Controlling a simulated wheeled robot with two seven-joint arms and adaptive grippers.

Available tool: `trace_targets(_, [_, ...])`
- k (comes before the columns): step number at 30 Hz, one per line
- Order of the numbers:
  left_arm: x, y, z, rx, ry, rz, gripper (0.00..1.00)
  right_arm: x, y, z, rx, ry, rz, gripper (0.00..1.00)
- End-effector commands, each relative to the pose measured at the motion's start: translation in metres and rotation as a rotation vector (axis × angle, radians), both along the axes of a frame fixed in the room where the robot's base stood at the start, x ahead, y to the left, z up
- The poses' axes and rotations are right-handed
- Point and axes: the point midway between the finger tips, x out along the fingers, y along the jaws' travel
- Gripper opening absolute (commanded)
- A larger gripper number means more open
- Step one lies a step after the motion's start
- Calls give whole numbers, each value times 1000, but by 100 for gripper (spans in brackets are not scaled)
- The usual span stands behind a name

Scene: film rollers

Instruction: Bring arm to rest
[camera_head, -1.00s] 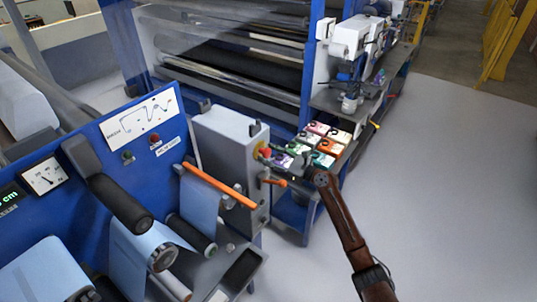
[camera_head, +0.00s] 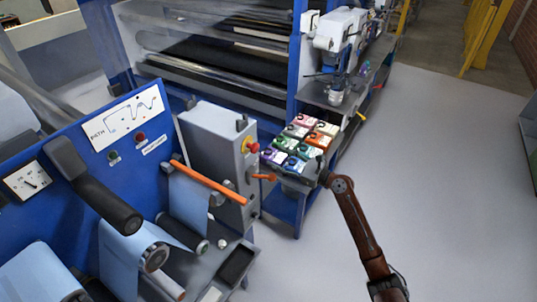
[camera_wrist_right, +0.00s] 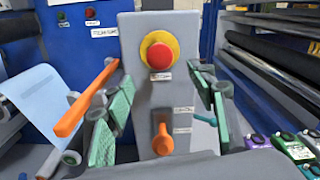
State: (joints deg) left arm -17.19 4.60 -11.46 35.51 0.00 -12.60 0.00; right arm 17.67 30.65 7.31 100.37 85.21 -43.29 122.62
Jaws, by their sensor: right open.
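My right arm comes in from the lower right in the head view. Its gripper (camera_head: 323,178) is small and partly hidden by the wrist there, to the right of the grey control box (camera_head: 215,150). In the right wrist view my right gripper (camera_wrist_right: 165,88) is open and empty, its green-padded fingers spread wide. Between them, beyond the fingers, show the box's red button (camera_wrist_right: 160,56) on a yellow ring and its orange lever (camera_wrist_right: 162,140). No contact with the box shows. My left gripper is in neither view.
Colourful small boxes (camera_head: 297,143) stand on a shelf close to the right gripper. An orange bar (camera_head: 210,183) sticks out left of the control box. A blue machine panel (camera_head: 100,150) with film rollers fills the left. The grey floor (camera_head: 440,180) at right is clear.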

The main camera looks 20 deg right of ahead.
Motion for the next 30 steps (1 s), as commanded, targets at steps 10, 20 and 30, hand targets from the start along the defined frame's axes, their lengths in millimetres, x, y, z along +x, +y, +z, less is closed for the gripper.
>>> trace_targets(10, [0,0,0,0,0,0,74,-11,-8,0,-1,0,1,51])
trace_targets(20, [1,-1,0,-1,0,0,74,-11,-8,-1,-1,0,0,51])
trace_targets(30, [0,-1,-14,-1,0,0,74,-8,-51,-154,-276,35,-128,51])
